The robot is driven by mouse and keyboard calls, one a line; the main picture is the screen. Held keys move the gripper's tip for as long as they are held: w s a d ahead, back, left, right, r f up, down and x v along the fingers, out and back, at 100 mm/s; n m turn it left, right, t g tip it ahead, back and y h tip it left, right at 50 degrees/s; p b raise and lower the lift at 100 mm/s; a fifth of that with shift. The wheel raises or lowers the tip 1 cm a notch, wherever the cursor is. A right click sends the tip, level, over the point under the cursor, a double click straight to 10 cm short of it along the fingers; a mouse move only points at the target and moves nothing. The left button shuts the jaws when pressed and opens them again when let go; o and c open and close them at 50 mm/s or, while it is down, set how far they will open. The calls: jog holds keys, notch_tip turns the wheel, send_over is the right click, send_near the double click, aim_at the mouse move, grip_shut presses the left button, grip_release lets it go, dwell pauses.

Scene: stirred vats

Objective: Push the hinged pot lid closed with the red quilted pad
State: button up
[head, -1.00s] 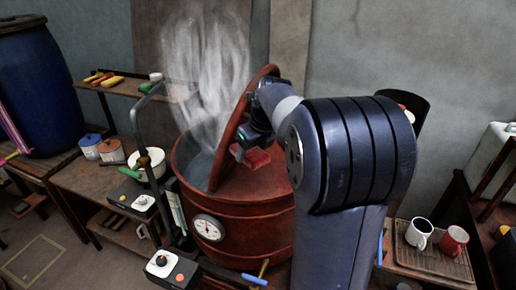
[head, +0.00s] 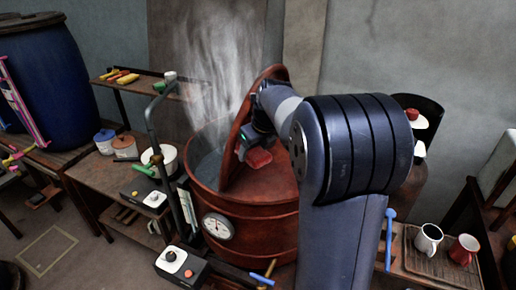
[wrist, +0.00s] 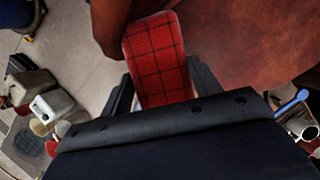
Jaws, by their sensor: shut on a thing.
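The large copper-red pot (head: 255,230) stands in the middle of the head view, with a dial on its front and steam rising from its open left part. Its hinged lid (head: 252,108) is tilted up steeply, its rim near my gripper (head: 243,150). The red quilted pad (head: 259,158) is held by my gripper, beside the lid on its right. In the wrist view the checked pad (wrist: 158,62) sits between the two dark fingers, which are shut on it, and a reddish-brown surface lies close beyond it. My arm hides the pot's right side.
A blue barrel (head: 45,85) stands at the left. A bench with a white pot (head: 160,158) and small lidded jars (head: 105,141) is left of the vat. A control box (head: 180,263) stands in front. White (head: 428,238) and red mugs (head: 464,250) sit on a rack at the right.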

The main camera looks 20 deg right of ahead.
aim_at(230, 141)
jog(key=shift+w+a+f+p, duration=0.15)
jog(key=shift+w+a+f, duration=0.05)
jog(key=shift+w+a, duration=0.8)
jog(key=shift+w+a+f+p, duration=0.2)
jog(key=shift+w+a+f, duration=0.05)
jog(key=shift+w+a, duration=0.75)
jog(key=shift+w+a+f+p, duration=0.15)
jog(key=shift+w+a+f, duration=0.05)
jog(key=shift+w+a, duration=0.8)
jog(key=s+a+r, duration=0.4)
jog(key=r, duration=0.1)
jog(key=shift+s, duration=0.15)
dwell(0.7)
